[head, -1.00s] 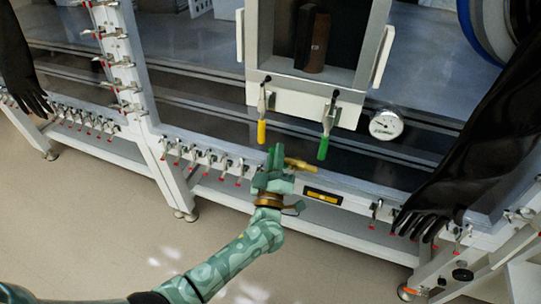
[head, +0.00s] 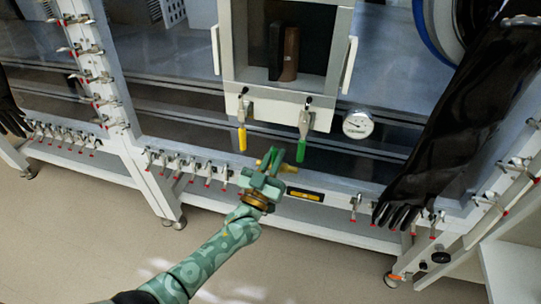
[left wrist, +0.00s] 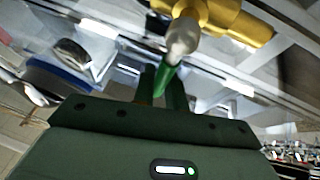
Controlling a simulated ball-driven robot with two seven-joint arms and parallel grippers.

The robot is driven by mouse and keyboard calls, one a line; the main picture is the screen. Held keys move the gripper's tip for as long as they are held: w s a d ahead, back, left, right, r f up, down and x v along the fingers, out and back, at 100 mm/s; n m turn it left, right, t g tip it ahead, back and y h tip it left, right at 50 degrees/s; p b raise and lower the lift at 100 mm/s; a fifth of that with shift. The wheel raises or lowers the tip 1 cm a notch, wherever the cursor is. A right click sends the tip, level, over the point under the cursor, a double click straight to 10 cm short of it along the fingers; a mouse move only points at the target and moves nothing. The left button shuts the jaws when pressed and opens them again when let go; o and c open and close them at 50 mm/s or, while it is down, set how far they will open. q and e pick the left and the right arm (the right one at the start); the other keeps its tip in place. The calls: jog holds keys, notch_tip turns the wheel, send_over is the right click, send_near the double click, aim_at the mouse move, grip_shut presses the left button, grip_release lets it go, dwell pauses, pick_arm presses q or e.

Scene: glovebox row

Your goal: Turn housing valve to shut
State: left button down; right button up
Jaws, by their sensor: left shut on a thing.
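The housing valve has a yellow body (head: 289,168) low on the front of the glovebox row, partly hidden behind my left gripper. In the left wrist view the yellow body (left wrist: 225,22) crosses the top. A lever with a pale grey root and a green grip (left wrist: 166,78) comes down from it between the fingers. My left gripper (head: 270,165) is shut on this lever; its fingers (left wrist: 163,88) also show in the left wrist view. The fingers tilt up and to the right in the head view. My right gripper is out of view.
A black glove (head: 440,130) hangs at right. Red-tipped clamps (head: 190,163) line the frame. The floor in front is clear.

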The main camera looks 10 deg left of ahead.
pick_arm(q)
jog(key=shift+d+f+m, duration=0.15)
jog(key=shift+f+m, duration=0.1)
jog(key=shift+m, duration=0.15)
jog(key=c, duration=1.5)
grip_release()
jog(key=shift+o, duration=0.3)
jog(key=shift+r, duration=0.1)
jog(key=shift+s, duration=0.15)
jog(key=p+v, duration=0.2)
jog(key=v, duration=1.4)
jog(key=shift+a, duration=0.25)
